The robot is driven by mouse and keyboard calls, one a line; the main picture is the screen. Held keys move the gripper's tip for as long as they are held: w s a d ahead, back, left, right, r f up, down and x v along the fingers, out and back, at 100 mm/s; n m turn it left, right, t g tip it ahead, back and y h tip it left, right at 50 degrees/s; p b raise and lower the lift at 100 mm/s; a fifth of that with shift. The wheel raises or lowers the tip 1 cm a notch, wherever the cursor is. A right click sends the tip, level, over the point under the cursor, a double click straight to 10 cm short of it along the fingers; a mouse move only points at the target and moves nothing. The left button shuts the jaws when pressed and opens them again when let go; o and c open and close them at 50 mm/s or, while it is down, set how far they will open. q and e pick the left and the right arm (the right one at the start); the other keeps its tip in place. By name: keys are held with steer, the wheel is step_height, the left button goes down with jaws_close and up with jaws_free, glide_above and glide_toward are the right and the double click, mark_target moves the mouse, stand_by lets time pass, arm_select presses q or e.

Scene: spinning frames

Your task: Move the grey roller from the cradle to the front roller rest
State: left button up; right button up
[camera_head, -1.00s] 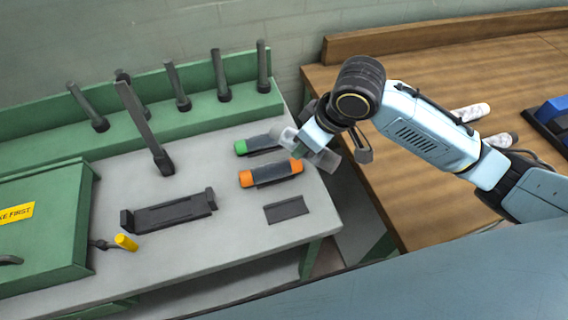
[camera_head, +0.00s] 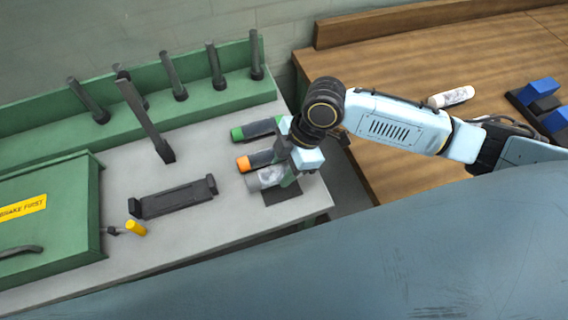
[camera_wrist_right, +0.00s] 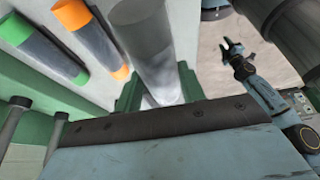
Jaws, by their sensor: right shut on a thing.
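My right gripper (camera_head: 288,174) is shut on the grey roller (camera_head: 267,178). The roller lies sideways at the bench's right end, just in front of the orange-capped roller (camera_head: 257,160). The dark front roller rest (camera_head: 283,194) shows partly beneath and in front of it. I cannot tell whether the roller touches the rest. In the right wrist view the grey roller (camera_wrist_right: 148,45) passes between the jaws (camera_wrist_right: 160,92). A dark cradle-like bracket (camera_head: 175,198) with raised ends stands empty on the bench.
A green-capped roller (camera_head: 255,129) lies behind the orange one. Dark posts (camera_head: 145,120) rise along the bench's back. A green box (camera_head: 50,210) and yellow-handled part (camera_head: 136,228) are at left. A pale roller (camera_head: 450,97) and blue blocks (camera_head: 540,92) are on the wooden table.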

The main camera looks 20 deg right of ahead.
steer(key=shift+f+b, duration=1.9)
steer(key=shift+b, duration=0.15)
steer(key=shift+f+b, duration=0.85)
steer(key=shift+f, duration=1.35)
steer(key=shift+f, duration=0.25)
steer(key=o, duration=1.2)
steer(key=shift+c, duration=0.2)
steer(key=p+v, duration=0.1)
steer(key=v, duration=1.2)
steer(key=shift+d+r, duration=0.1)
